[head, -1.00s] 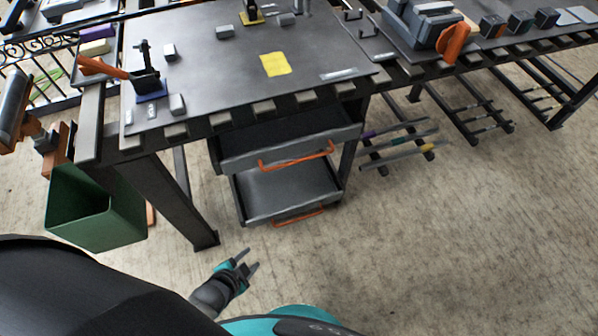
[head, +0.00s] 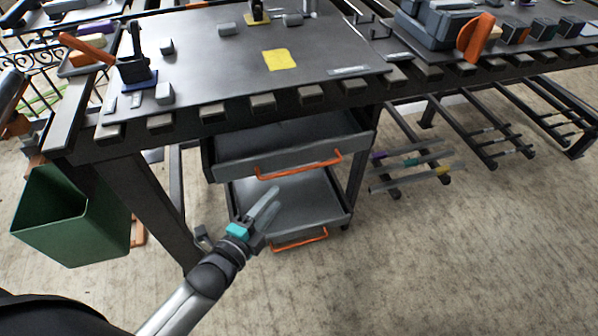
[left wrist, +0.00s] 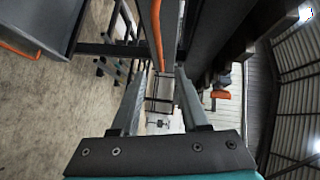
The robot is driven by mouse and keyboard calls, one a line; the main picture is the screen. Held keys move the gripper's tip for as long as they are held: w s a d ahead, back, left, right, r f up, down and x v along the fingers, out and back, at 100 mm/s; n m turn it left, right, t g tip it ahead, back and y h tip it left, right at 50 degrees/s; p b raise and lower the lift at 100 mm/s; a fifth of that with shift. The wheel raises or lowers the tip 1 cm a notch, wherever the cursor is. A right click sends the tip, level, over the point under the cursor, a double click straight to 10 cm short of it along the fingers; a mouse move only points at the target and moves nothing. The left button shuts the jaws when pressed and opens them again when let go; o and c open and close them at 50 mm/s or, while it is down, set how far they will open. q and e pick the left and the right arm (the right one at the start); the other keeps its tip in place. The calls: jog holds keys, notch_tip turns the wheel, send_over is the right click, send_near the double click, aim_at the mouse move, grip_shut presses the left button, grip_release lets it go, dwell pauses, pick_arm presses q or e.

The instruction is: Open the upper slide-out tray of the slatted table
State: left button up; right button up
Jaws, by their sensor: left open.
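The slatted table (head: 215,62) fills the upper head view. Under its front edge is the upper slide-out tray (head: 235,170), dark grey, with an orange bar handle (head: 298,166). A strip of its inside shows behind its front. My left gripper (head: 270,203) is open and empty, in front of the lower tray and below the upper handle in the head view. In the left wrist view, an orange handle (left wrist: 156,35) runs lengthwise ahead, between the directions of the two open fingers (left wrist: 160,100); it appears to be the upper one. I see no contact. My right gripper is not in view.
The lower tray (head: 305,190) has its own orange handle (head: 300,240), close below my left gripper. Rods (head: 410,165) lie on a low rack at right. The floor in front is clear.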

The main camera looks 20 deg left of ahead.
aim_at(297, 172)
pick_arm(q)
jog(key=shift+b+x, duration=2.4)
jog(key=shift+x, duration=4)
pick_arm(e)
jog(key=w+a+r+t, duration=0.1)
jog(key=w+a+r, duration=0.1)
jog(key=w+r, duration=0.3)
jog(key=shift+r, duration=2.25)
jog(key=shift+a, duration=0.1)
pick_arm(q)
grip_shut()
